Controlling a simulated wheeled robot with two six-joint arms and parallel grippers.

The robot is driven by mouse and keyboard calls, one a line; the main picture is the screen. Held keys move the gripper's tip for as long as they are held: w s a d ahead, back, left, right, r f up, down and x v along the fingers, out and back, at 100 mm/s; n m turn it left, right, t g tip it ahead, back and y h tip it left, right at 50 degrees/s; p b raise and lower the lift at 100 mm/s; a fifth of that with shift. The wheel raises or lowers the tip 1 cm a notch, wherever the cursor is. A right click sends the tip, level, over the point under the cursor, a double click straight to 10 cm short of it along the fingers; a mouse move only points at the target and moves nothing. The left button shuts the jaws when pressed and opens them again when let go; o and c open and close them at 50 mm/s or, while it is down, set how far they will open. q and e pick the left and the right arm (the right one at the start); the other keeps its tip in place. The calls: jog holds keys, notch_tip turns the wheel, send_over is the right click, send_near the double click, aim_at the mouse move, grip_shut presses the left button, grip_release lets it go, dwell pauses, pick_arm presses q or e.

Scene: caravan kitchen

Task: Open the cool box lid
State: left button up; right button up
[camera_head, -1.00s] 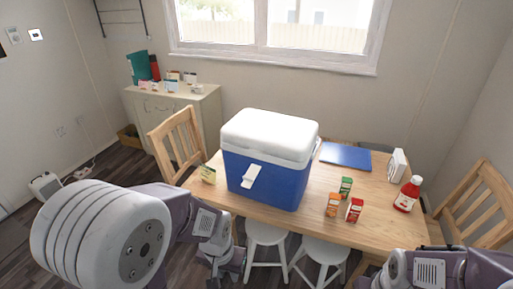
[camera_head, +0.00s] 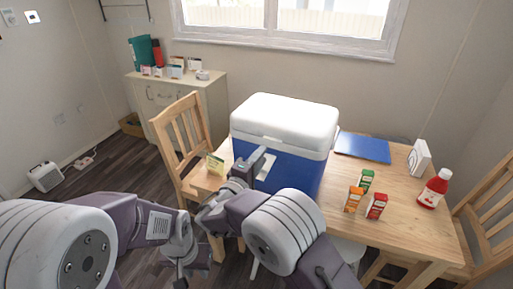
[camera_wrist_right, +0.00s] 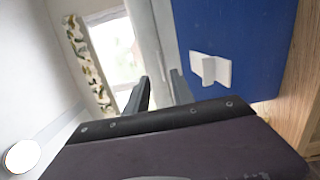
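The cool box has a white lid (camera_head: 285,118) and a blue body (camera_head: 300,172), and stands on the wooden table. The lid looks shut. A white latch (camera_head: 266,166) sits on its front; it also shows in the right wrist view (camera_wrist_right: 210,70) against the blue wall. My right gripper (camera_head: 246,166) is just left of the latch in the head view and partly overlaps the box front. In the right wrist view its two dark fingers (camera_wrist_right: 160,92) stand apart with nothing between them. My left gripper (camera_head: 183,270) hangs low, away from the box; its fingers are unclear.
The wooden table (camera_head: 410,215) carries small green, orange and red cartons (camera_head: 365,195), a red bottle (camera_head: 434,189), a blue board (camera_head: 362,147) and a yellowish packet (camera_head: 215,164). Wooden chairs stand left (camera_head: 183,140) and right (camera_head: 490,205). A cabinet (camera_head: 200,98) is behind.

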aim_at(271, 140)
jog(key=shift+y, duration=0.3)
jog(key=p+x, duration=0.1)
jog(key=x, duration=0.7)
jog(key=shift+w+a+p, duration=0.2)
jog(key=shift+p, duration=0.2)
grip_shut()
dwell(0.8)
